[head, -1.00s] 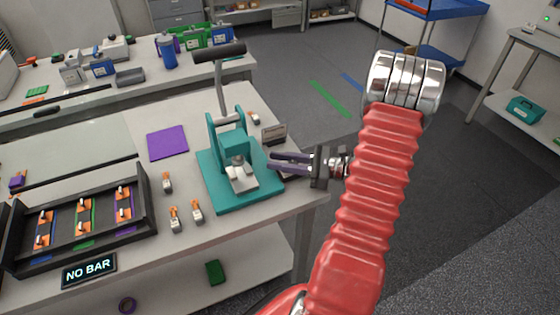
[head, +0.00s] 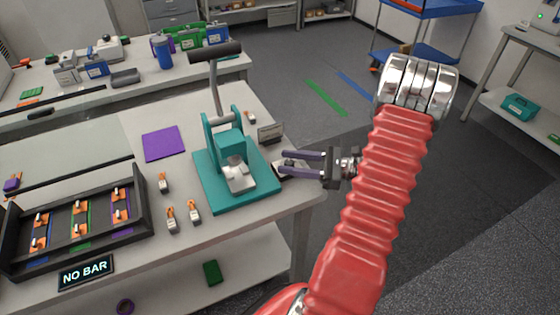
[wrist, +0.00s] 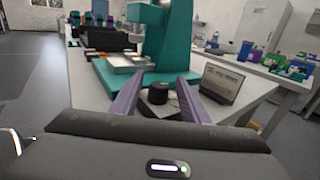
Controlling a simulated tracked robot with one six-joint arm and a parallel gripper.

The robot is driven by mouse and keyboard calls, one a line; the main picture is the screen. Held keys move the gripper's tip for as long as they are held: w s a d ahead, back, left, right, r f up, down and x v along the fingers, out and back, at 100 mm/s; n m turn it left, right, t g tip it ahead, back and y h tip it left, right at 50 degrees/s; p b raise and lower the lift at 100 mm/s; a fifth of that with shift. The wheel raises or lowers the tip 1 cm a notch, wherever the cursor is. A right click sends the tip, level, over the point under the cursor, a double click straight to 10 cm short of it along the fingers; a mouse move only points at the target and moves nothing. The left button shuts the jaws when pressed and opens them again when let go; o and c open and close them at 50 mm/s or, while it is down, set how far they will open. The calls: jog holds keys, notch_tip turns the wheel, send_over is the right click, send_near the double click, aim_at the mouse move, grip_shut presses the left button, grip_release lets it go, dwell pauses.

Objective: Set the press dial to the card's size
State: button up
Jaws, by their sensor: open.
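The teal press (head: 232,165) stands upright on the near bench, its black-handled lever raised. In the wrist view the press (wrist: 170,40) is just beyond my fingers. In the head view my fingers partly hide the block (head: 290,172). The card (head: 270,132) stands behind the dial and also shows in the wrist view (wrist: 222,83); its writing is too small to read. My gripper (head: 283,163) is open and empty, with purple fingers around the dial's line, apparently not touching it.
A black tray (head: 147,215) with orange-topped pieces is at the bench's left, behind a "NO BAR" sign (head: 86,272). Several loose orange-and-white pieces stand left of the press. A purple mat (head: 163,144) lies behind them.

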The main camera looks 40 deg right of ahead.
jog(key=v, duration=0.9)
jog(key=shift+s, duration=0.15)
jog(key=shift+s, duration=0.1)
